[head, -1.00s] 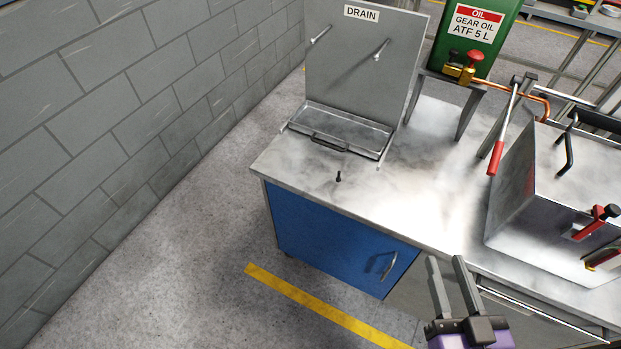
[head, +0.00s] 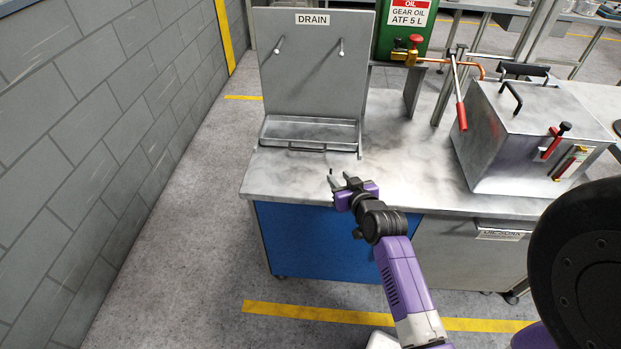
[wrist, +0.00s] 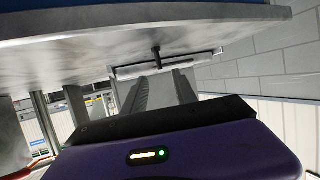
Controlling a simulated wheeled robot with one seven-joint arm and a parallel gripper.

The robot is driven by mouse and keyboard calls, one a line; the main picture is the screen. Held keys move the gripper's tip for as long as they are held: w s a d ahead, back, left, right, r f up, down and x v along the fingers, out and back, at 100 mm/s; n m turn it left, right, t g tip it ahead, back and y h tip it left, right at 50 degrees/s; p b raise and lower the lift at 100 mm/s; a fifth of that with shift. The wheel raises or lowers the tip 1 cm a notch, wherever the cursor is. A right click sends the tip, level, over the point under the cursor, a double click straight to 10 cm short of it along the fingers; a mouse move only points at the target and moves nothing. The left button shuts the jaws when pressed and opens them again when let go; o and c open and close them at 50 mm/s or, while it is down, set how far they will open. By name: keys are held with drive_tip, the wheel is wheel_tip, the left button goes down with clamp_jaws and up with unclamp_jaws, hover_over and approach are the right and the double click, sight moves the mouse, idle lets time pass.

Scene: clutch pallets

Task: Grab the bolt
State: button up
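The bolt (head: 331,172) is small and dark and stands upright on the metal worktop (head: 270,179), in front of the drain tray. In the wrist view, which looks upside down, the bolt (wrist: 156,57) shows beyond the fingertips, lined up with the gap between them. My gripper (head: 340,180) is over the worktop's front edge with its fingers toward the bolt. It is open and empty; the wrist view shows both fingers (wrist: 160,78) apart. In the head view the fingers partly cover the bolt's lower part.
The drain tray (head: 340,133) with its upright panel (head: 315,70) stands behind the bolt. A metal box (head: 500,130) with handles sits on the right. The worktop between tray and box is clear.

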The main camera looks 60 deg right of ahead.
sight(331, 172)
drive_tip(key=shift+f+p+x, duration=0.15)
drive_tip(key=shift+x, duration=1.8)
drive_tip(key=shift+f+p+x, duration=0.15)
drive_tip(key=shift+f+x, duration=0.05)
drive_tip(key=shift+x, duration=1.75)
drive_tip(key=shift+s+a, duration=0.1)
drive_tip(key=shift+a, duration=0.05)
clamp_jaws()
